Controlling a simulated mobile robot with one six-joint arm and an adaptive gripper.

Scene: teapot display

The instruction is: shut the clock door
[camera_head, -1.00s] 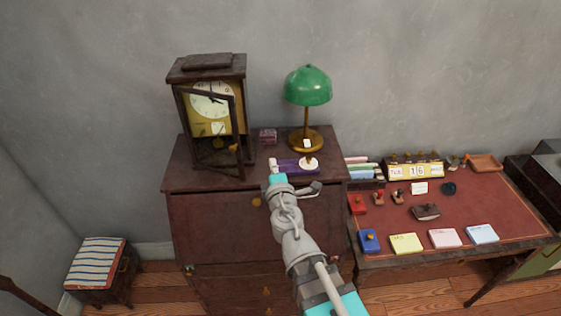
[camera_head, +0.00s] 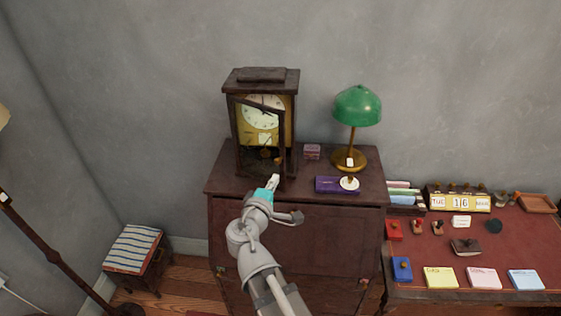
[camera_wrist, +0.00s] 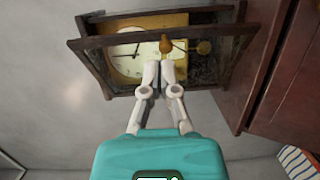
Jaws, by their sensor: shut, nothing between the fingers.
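The wooden clock (camera_head: 291,128) stands on the left part of the dark cabinet, its pale dial (camera_head: 262,112) facing out. Its framed door (camera_head: 282,140) is ajar, its right edge standing out from the case. In the wrist view the clock lies sideways, and the door's long dark bar (camera_wrist: 110,38) crosses in front of the case. A brass knob (camera_wrist: 166,45) shows beside that bar. My gripper (camera_head: 274,179) is shut and empty, in front of the door's lower right corner. In the wrist view its fingertips (camera_wrist: 159,66) overlap the door area near the knob; contact cannot be told.
The cabinet top (camera_head: 222,180) also bears a green lamp (camera_head: 357,107), a purple box (camera_head: 328,185) and a small box (camera_head: 312,152), all right of the clock. A red-topped desk (camera_head: 430,235) stands right; a striped stool (camera_head: 132,248) stands left.

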